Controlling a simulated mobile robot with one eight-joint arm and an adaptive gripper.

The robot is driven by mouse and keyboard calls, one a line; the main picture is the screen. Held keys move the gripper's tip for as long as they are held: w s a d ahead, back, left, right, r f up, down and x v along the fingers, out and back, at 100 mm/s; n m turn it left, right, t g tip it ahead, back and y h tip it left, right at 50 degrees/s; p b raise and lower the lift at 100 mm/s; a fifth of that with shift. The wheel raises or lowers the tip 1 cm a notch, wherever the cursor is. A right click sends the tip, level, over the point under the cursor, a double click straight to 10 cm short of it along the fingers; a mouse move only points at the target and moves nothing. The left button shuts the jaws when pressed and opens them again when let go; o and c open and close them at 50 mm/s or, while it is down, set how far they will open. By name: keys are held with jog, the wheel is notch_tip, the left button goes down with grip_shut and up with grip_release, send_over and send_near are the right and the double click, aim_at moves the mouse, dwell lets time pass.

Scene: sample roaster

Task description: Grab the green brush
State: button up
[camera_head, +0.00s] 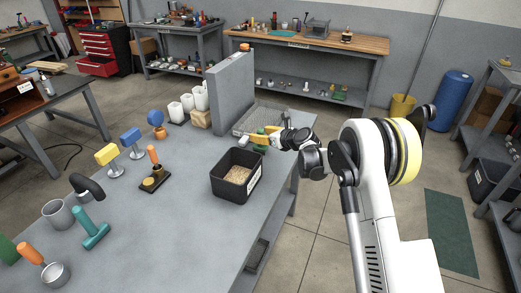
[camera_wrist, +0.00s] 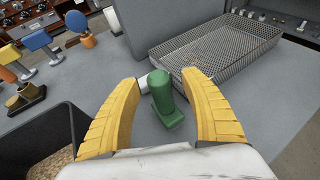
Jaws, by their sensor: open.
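The green brush (camera_wrist: 163,98) stands on the grey table between and just beyond my open yellow fingers in the wrist view. It has a rounded upper part and a wider foot. In the head view only a bit of green (camera_head: 261,132) shows beside my gripper (camera_head: 256,138), which hides most of it. My gripper also shows in the wrist view (camera_wrist: 162,112), with its fingers spread on both sides of the brush and holding nothing. I cannot tell whether a finger touches it.
A black bin (camera_head: 229,188) with grainy contents stands close to my gripper. A wire mesh tray (camera_wrist: 215,48) lies just beyond the brush, and a grey upright panel (camera_head: 231,90) stands behind. Several tools, including a teal-handled one (camera_head: 94,229), occupy the table's left part.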

jog(key=shift+w+a, duration=0.1)
grip_shut()
dwell(0.3)
